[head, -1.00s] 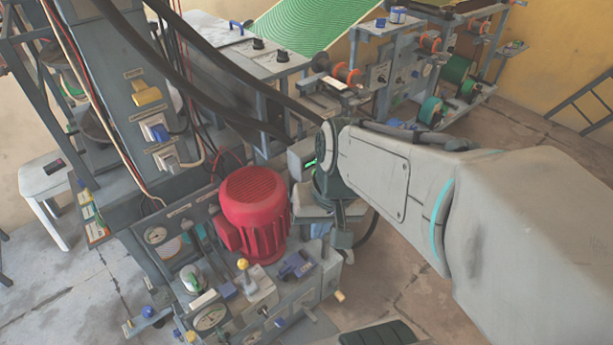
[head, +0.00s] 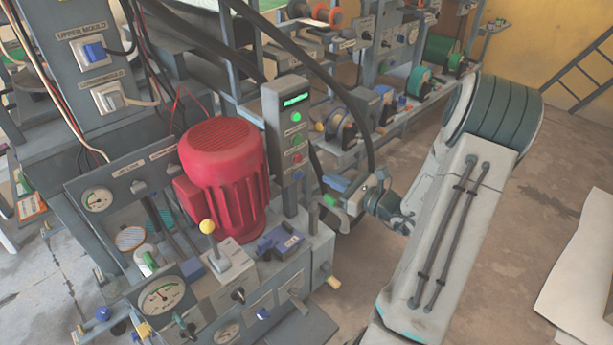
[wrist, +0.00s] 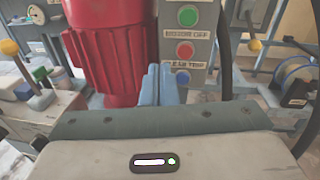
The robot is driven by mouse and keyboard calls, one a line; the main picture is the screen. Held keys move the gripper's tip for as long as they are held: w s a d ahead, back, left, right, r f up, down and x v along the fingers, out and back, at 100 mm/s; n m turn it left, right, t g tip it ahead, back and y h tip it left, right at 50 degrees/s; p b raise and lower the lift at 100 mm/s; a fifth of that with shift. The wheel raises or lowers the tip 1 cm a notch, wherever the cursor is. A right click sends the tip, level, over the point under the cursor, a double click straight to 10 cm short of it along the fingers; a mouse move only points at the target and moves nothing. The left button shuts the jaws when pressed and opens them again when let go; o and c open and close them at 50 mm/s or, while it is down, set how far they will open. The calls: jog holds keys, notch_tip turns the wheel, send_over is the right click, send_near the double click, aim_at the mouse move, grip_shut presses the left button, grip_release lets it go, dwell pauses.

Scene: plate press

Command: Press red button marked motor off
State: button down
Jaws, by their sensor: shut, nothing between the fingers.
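The grey control post (head: 287,110) stands right of the red motor, with a lit green display at its top. The red button (head: 297,158) is on its face, below green buttons; in the wrist view the red button (wrist: 185,50) sits under the label reading MOTOR OFF. A green button (wrist: 187,15) is above it and a blue button (wrist: 182,77) below, under a label reading CLEAR TRIP. My gripper (head: 326,181) is right of the post's lower part. In the wrist view my gripper (wrist: 159,68) is shut and empty, its blue fingertips left of and below the red button.
The red motor (head: 222,165) stands close left of the post. A yellow-knobbed lever (head: 208,227) and gauges are on the bench in front. Black hoses (head: 345,110) hang behind the post. Open floor (head: 540,190) lies to the right.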

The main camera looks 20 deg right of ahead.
aim_at(300, 154)
jog(key=d+f+m+h, duration=0.1)
jog(key=d+f+m+t+h, duration=0.1)
jog(key=d, duration=0.1)
jog(key=shift+w+d+f, duration=0.15)
jog(key=shift+d+f, duration=0.05)
jog(key=shift+w+b, duration=0.15)
jog(key=shift+b, duration=0.15)
jog(key=b+x, duration=0.4)
jog(key=x, duration=0.8)
jog(key=shift+w+a+r, duration=0.1)
jog(key=shift+w+a, duration=0.1)
jog(key=shift+w, duration=0.1)
jog(key=shift+w+a+r, duration=0.1)
jog(key=shift+w+a, duration=0.1)
jog(key=shift+w, duration=0.3)
jog(key=shift+d, duration=0.1)
